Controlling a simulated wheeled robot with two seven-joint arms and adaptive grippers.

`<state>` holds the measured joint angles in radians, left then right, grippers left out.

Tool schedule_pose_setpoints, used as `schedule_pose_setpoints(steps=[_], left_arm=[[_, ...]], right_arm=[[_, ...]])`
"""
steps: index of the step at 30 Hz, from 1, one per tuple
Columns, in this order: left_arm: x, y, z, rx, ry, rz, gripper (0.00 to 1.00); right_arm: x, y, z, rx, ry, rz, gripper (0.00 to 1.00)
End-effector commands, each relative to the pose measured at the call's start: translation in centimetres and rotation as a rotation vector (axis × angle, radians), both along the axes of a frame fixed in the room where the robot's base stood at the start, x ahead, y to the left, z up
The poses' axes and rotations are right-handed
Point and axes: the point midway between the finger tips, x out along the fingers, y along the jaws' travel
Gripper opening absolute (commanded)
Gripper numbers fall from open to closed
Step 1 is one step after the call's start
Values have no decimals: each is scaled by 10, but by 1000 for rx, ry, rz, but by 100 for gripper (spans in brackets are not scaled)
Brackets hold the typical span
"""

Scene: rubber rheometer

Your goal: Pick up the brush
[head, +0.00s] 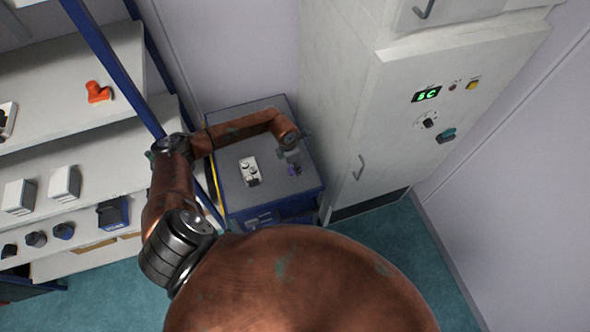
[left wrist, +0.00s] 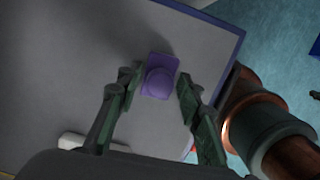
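In the left wrist view the purple object (left wrist: 160,76) shows a flat square base with a rounded dome, close to the cabinet's edge. My left gripper (head: 292,158) is above it, pointing down. In the left wrist view my left gripper (left wrist: 158,82) is open, with one finger on each side of the purple object and a gap at both sides. My right gripper is not in view.
A white device (head: 249,171) lies on the cabinet top, left of the purple object. A tall grey-white machine (head: 345,110) with a green display stands close on the right. Shelves (head: 60,130) with several boxes and a blue post (head: 112,62) are on the left.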

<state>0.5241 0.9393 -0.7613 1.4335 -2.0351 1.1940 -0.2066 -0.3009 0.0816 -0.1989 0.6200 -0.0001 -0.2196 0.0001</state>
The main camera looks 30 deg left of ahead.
Motion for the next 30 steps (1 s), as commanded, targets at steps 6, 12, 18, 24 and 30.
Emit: schedule_pose_setpoints(steps=[6,12,18,24,30], left_arm=[[0,0,0,0,0,0,17],[0,0,0,0,0,0,4],[0,0,0,-1,-1,0,0],[1,0,2,0,-1,-1,0],[2,0,18,1,-4,-2,0]], right_arm=[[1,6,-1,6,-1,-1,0],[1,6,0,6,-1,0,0],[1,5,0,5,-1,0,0],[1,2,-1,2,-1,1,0],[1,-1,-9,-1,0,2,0]])
